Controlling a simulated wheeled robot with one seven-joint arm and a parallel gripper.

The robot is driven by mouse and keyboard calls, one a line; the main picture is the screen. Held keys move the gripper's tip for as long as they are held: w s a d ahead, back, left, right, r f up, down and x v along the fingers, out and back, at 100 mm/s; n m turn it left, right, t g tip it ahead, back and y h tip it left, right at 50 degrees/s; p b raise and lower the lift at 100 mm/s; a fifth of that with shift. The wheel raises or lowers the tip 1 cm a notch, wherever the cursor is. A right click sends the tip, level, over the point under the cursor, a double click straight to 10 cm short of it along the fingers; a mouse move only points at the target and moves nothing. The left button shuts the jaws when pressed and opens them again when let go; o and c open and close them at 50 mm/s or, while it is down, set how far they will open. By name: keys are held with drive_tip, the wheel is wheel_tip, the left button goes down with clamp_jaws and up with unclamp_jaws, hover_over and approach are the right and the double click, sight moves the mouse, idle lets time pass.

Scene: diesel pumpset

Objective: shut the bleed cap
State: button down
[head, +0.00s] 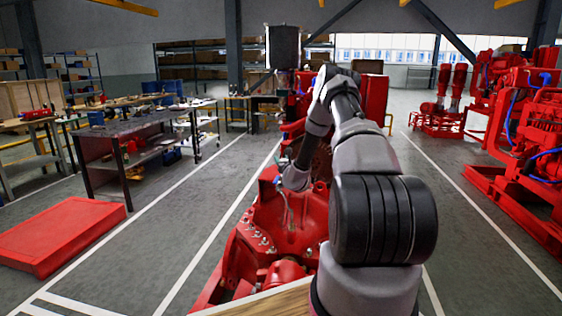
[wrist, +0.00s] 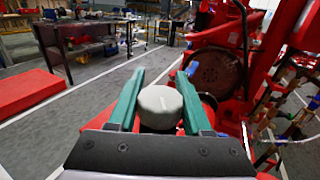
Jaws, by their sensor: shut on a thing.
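A round pale grey cap (wrist: 160,104) with a thin light line across its top sits between the two teal fingers of my gripper (wrist: 160,84) in the wrist view. I take it to be the bleed cap. The fingers close on its left and right sides. What lies under the cap is mostly hidden by the cap and the gripper body. In the head view the end of my arm is low over the red pumpset (head: 290,222), and the cap cannot be made out there.
A flywheel-like dark disc (wrist: 215,72) and red frame parts stand close to the right of my gripper in the wrist view. Coloured hoses and fittings (wrist: 290,115) are further right. A workbench (head: 130,135) and a low red platform (head: 60,235) stand left, across clear floor.

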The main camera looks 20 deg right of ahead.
drive_tip(key=shift+d+m+h, duration=0.15)
drive_tip(key=shift+m+h, duration=0.25)
drive_tip(key=shift+c, duration=1.7)
unclamp_jaws()
drive_tip(key=shift+r, duration=0.15)
wheel_tip(320, 180, up, 10)
